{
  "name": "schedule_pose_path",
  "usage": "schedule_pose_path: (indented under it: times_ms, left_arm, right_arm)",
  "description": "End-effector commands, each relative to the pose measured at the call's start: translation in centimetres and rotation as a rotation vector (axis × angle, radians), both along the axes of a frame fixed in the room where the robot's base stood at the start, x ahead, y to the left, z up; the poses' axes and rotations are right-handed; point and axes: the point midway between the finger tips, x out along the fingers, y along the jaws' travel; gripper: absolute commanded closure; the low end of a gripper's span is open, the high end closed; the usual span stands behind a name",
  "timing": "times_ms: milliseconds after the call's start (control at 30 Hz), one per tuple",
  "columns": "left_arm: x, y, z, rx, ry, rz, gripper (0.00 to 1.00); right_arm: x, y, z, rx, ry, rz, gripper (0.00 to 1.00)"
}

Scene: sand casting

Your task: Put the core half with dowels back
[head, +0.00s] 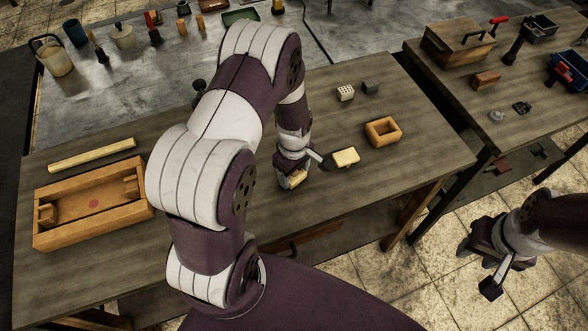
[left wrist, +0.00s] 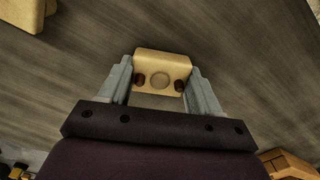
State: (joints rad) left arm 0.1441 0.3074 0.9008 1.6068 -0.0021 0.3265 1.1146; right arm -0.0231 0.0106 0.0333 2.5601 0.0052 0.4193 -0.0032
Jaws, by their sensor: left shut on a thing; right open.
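The core half with dowels (left wrist: 161,60) is pale yellow, with two dark dowels and a round mark between them facing the left wrist camera. My left gripper (left wrist: 160,84) is shut on it, one finger on each side. In the head view my left gripper (head: 298,176) is over the table, and the held core half is mostly hidden by it. Another pale yellow block (head: 345,157) lies just to its right, apart from it. My right gripper (head: 480,268) is open and empty, off the table's right end over the tiled floor.
A small open wooden frame (head: 383,132) stands right of the yellow block. Two small bricks (head: 345,93) (head: 371,87) lie behind. A large wooden box (head: 93,204) and a pale bar (head: 92,155) are at the left. A second table (head: 530,75) stands at the right.

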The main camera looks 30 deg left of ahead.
Motion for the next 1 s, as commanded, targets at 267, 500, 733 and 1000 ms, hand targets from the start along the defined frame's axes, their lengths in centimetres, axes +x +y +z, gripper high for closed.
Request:
schedule_pose_path:
  times_ms: [267,500,733,1000]
  left_arm:
    - [0.0,0.0,-0.3,0.000,0.000,0.000,0.74]
    - [0.0,0.0,-0.3,0.000,0.000,0.000,0.11]
    - [0.1,0.0,0.4,0.000,-0.002,0.000,0.11]
    - [0.2,0.0,6.8,0.001,-0.007,0.000,0.11]
  right_arm:
    - [0.0,0.0,-0.3,0.000,0.000,0.000,0.57]
    - [0.0,0.0,-0.2,0.000,0.000,0.000,0.57]
    - [0.0,0.0,0.0,0.000,0.000,0.000,0.57]
    - [0.0,0.0,-0.8,0.000,0.000,0.000,0.57]
